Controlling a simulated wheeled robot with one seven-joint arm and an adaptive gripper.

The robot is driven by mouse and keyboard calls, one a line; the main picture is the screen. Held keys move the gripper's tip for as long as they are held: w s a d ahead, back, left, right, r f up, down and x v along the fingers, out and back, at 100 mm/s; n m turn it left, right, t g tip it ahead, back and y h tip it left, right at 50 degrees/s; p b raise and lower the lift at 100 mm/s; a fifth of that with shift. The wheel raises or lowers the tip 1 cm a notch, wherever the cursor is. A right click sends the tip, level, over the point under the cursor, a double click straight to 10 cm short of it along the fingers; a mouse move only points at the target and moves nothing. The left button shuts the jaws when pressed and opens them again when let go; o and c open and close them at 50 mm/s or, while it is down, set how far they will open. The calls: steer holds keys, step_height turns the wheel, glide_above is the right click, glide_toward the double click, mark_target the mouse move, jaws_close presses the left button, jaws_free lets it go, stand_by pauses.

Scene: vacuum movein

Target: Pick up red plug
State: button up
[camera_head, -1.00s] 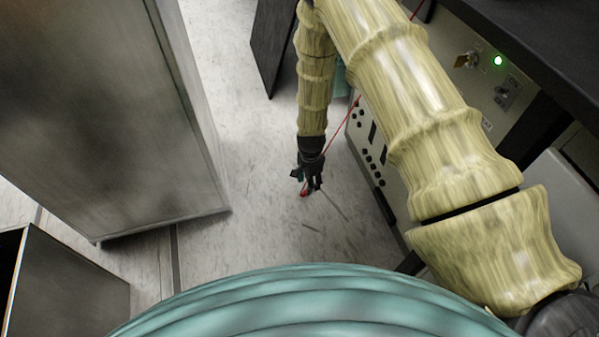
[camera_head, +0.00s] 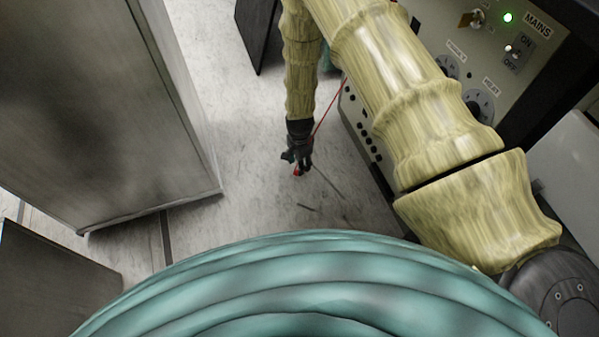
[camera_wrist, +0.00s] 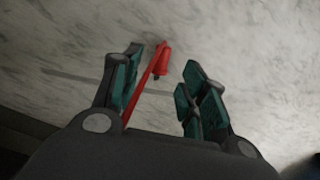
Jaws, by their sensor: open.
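The red plug (camera_wrist: 162,63) lies on the pale marbled floor in the wrist view, with its red cable running back toward the camera. My gripper (camera_wrist: 162,75) is open. Its left finger is close beside the plug and cable, and its right finger stands further off. The plug shows between the fingertips; I cannot tell how far below them it is. In the head view my gripper (camera_head: 299,165) hangs low over the floor, with a bit of the red plug (camera_head: 296,171) at its tips, mostly hidden.
A grey metal cabinet (camera_head: 100,110) stands at left. A control panel with a green light (camera_head: 507,17) stands at right beside my arm. The thin red cable (camera_head: 328,108) runs up to the right behind my arm.

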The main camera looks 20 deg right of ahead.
step_height(320, 180, down, 4)
steer(key=b, duration=0.2)
steer(key=shift+f+b, duration=0.2)
steer(key=shift+b, duration=0.2)
jaws_close()
